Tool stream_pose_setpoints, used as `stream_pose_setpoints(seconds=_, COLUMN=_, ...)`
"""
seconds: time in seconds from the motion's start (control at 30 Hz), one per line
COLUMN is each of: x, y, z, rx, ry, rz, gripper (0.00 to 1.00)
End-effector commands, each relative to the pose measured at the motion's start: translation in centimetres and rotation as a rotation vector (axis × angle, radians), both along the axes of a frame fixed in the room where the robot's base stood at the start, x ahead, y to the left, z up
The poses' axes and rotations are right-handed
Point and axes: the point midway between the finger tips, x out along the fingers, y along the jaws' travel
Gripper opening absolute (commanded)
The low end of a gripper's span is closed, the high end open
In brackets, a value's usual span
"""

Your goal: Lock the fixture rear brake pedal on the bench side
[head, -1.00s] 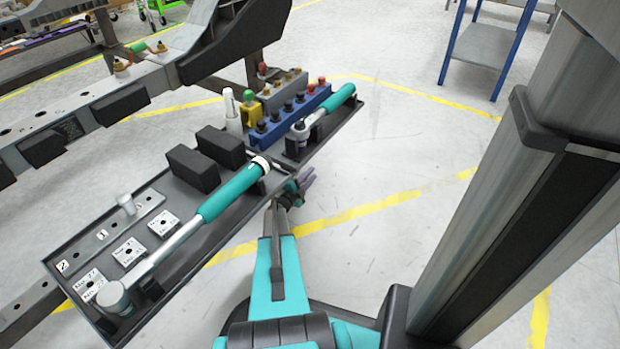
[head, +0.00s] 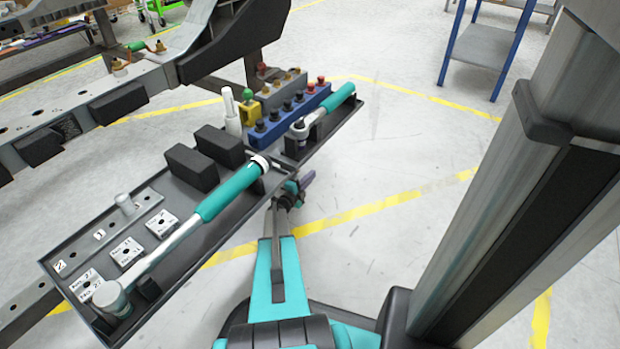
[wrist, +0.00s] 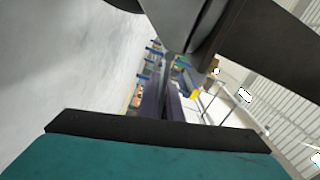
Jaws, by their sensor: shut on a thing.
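My gripper (head: 306,179) is beside the right edge of the grey tray (head: 206,251) in the head view. Its narrow purple-grey fingers are close together. In the wrist view the fingers (wrist: 161,100) point away, just below a grey metal part (wrist: 187,22) and a dark bar (wrist: 262,45). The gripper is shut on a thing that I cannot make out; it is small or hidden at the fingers. I cannot pick out the rear brake pedal or its lock with certainty in either view.
A teal-handled wrench (head: 231,193) lies along the tray. Black blocks (head: 191,167), a blue socket holder (head: 283,127) and a second teal tool (head: 340,96) are on it. The chassis frame (head: 138,90) is at upper left. Open floor lies to the right.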

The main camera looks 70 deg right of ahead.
Motion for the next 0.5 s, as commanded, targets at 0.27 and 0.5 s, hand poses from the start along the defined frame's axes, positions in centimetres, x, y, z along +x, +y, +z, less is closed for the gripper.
stream_pose_setpoints(seconds=0.27, x=0.0, y=0.1, z=-1.3, rx=-0.043, ry=-0.163, rz=0.002, gripper=0.0)
stream_pose_setpoints(seconds=0.5, x=0.0, y=0.1, z=-2.1, rx=-0.079, ry=-0.302, rz=0.003, gripper=0.0)
